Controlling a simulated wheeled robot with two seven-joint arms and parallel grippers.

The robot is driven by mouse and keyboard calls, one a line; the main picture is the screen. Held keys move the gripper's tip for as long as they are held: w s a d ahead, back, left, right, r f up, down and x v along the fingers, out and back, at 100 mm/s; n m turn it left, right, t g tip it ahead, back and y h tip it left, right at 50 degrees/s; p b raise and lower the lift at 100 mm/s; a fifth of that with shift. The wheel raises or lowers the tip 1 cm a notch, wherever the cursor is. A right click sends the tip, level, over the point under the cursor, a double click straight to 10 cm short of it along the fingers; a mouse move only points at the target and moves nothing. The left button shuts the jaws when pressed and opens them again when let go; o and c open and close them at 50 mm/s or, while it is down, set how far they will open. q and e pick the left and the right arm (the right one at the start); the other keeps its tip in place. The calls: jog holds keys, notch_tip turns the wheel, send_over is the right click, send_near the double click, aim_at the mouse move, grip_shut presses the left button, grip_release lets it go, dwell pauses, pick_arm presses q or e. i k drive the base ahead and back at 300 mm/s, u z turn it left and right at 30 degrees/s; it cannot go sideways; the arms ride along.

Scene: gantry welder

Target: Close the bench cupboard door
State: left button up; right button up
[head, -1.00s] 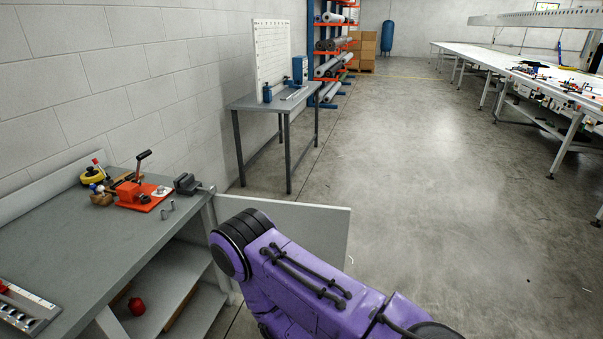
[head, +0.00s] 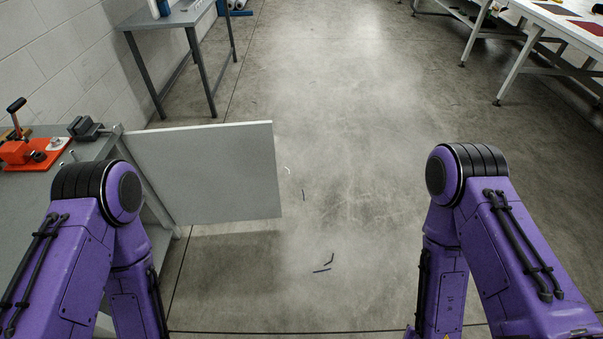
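The bench cupboard door (head: 203,173) is a flat light-grey panel in the head view, left of centre. It stands swung out from the bench (head: 30,205) over the floor, hinged near the bench's far corner. My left arm covers much of the bench front and the cupboard opening. My purple arms are bent at both sides of the view, the left one in front of the bench and the right one over open floor. Both grippers are out of view, below the frame.
A small grey table (head: 172,16) stands against the wall beyond the door. A vice (head: 88,128) and a red clamp tool (head: 25,148) sit on the bench. Long white tables (head: 565,30) stand at the far right. The middle floor is clear apart from small dark scraps (head: 326,264).

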aim_at(225, 172)
jog(key=z, duration=0.65)
jog(key=i, duration=4.15)
jog(key=u, duration=4.05)
jog(key=i, duration=0.45)
